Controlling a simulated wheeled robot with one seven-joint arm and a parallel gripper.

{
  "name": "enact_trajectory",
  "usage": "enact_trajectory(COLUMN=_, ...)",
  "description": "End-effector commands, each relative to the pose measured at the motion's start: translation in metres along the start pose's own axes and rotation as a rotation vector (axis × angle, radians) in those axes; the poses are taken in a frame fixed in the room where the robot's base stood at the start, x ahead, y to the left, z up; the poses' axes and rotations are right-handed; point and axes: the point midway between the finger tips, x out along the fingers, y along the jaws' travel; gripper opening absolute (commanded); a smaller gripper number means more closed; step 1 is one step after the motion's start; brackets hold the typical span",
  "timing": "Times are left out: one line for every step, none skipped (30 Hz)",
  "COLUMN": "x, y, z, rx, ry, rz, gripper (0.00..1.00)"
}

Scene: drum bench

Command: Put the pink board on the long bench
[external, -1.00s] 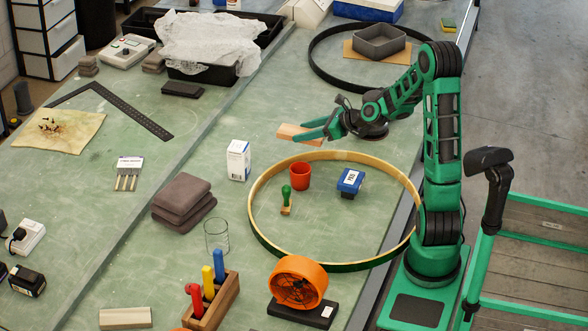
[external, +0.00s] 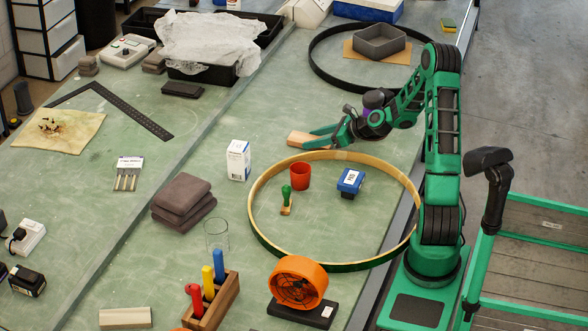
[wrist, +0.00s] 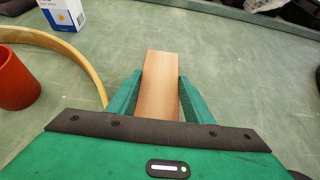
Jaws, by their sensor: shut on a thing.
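The pink board (external: 303,139) is a flat, pinkish wooden piece. My gripper (external: 322,136) is shut on its near end, with one green finger along each side. In the wrist view the board (wrist: 161,82) points straight out between the fingertips (wrist: 160,95). It is over the green top of the long bench (external: 255,105), low and roughly level. I cannot tell whether its underside touches the surface.
A large wooden hoop (external: 258,180) lies close by, around a red cup (external: 300,176), a green-handled stamp (external: 286,198) and a blue box (external: 350,181). A white box (external: 238,160) stands left. A black hoop (external: 318,70) lies behind. Bench left of the board is clear.

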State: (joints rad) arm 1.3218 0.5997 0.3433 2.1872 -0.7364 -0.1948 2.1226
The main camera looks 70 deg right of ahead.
Motion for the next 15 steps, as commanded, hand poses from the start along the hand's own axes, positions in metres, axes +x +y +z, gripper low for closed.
enact_trajectory(x=0.0015, y=0.0003, z=-0.0025, rx=0.001, ry=-0.001, rz=0.000, gripper=0.22)
enact_trajectory(x=0.0017, y=0.0002, z=-0.0028, rx=0.000, ry=-0.001, rz=0.000, gripper=0.22)
enact_trajectory(x=0.0017, y=0.0002, z=-0.0027, rx=-0.001, ry=-0.001, rz=0.000, gripper=0.22)
enact_trajectory(x=0.0016, y=0.0002, z=-0.0025, rx=-0.001, ry=-0.001, rz=0.000, gripper=0.22)
enact_trajectory(x=0.0016, y=0.0002, z=-0.0024, rx=-0.001, ry=-0.001, rz=0.000, gripper=0.22)
enact_trajectory(x=0.0015, y=0.0002, z=-0.0024, rx=-0.001, ry=-0.001, rz=0.000, gripper=0.22)
enact_trajectory(x=0.0015, y=0.0002, z=-0.0024, rx=-0.001, ry=-0.001, rz=0.000, gripper=0.22)
enact_trajectory(x=0.0016, y=0.0002, z=-0.0024, rx=-0.001, ry=-0.001, rz=0.000, gripper=0.22)
enact_trajectory(x=0.0018, y=0.0003, z=-0.0029, rx=-0.001, ry=-0.001, rz=0.000, gripper=0.22)
enact_trajectory(x=0.0022, y=0.0003, z=-0.0035, rx=0.000, ry=-0.001, rz=0.000, gripper=0.22)
enact_trajectory(x=0.0026, y=0.0004, z=-0.0042, rx=0.000, ry=-0.001, rz=0.000, gripper=0.22)
enact_trajectory(x=0.0027, y=0.0004, z=-0.0045, rx=-0.001, ry=0.000, rz=0.000, gripper=0.51)
enact_trajectory(x=0.0026, y=0.0004, z=-0.0044, rx=-0.001, ry=0.000, rz=0.000, gripper=0.54)
enact_trajectory(x=0.0026, y=0.0003, z=-0.0044, rx=-0.001, ry=0.000, rz=0.000, gripper=0.54)
enact_trajectory(x=0.0026, y=0.0003, z=-0.0043, rx=-0.001, ry=0.000, rz=0.000, gripper=0.54)
